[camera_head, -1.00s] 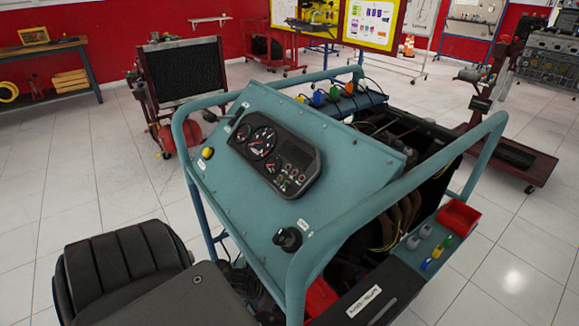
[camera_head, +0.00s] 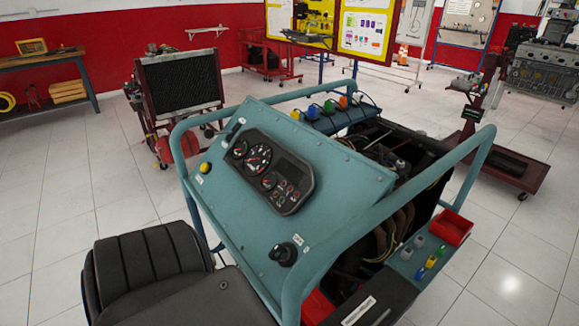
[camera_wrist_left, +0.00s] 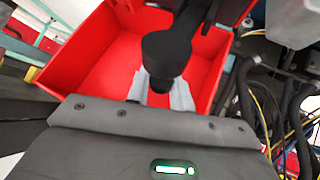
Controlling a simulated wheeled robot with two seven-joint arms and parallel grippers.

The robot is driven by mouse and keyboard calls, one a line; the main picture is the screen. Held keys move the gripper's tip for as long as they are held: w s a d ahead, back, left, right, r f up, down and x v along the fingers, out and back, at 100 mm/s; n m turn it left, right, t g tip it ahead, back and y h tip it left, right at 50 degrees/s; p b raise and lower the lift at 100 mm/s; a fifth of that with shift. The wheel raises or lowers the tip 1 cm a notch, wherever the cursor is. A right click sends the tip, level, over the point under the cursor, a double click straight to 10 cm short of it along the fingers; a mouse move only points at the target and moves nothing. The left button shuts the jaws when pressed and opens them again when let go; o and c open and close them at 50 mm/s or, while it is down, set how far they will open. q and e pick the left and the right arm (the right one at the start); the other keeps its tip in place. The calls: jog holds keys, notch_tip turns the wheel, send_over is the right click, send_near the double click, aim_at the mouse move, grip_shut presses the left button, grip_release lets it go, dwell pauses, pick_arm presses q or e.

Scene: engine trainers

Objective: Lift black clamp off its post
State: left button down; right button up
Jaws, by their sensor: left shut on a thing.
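In the left wrist view, my left gripper (camera_wrist_left: 166,92) has its pale grey fingers closed around a dark round-topped piece, which looks like the black clamp (camera_wrist_left: 166,50). It sits in front of a red bin (camera_wrist_left: 85,60), and the bin's floor and walls show around it. A dark stem or bar runs up from it toward the top edge. I cannot make out the post or whether the clamp still touches it. Neither gripper shows in the head view.
The teal engine trainer (camera_head: 235,220) with its gauge panel (camera_head: 268,170) and tube rails fills the middle. A black seat (camera_head: 150,262) stands at its front left. A red tray (camera_head: 452,227) is on its right side. Cables (camera_wrist_left: 275,105) hang right of the bin in the wrist view.

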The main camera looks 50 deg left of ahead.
pick_arm(q)
jog(key=shift+w+a, duration=0.15)
jog(key=shift+a, duration=0.05)
jog(key=c, duration=1.3)
grip_release()
jog(key=shift+f, duration=0.1)
jog(key=shift+d, duration=0.1)
jog(key=shift+s+r, duration=0.25)
jog(key=shift+s, duration=0.1)
jog(key=p+v, duration=0.2)
jog(key=v, duration=0.8)
jog(key=shift+a, duration=0.25)
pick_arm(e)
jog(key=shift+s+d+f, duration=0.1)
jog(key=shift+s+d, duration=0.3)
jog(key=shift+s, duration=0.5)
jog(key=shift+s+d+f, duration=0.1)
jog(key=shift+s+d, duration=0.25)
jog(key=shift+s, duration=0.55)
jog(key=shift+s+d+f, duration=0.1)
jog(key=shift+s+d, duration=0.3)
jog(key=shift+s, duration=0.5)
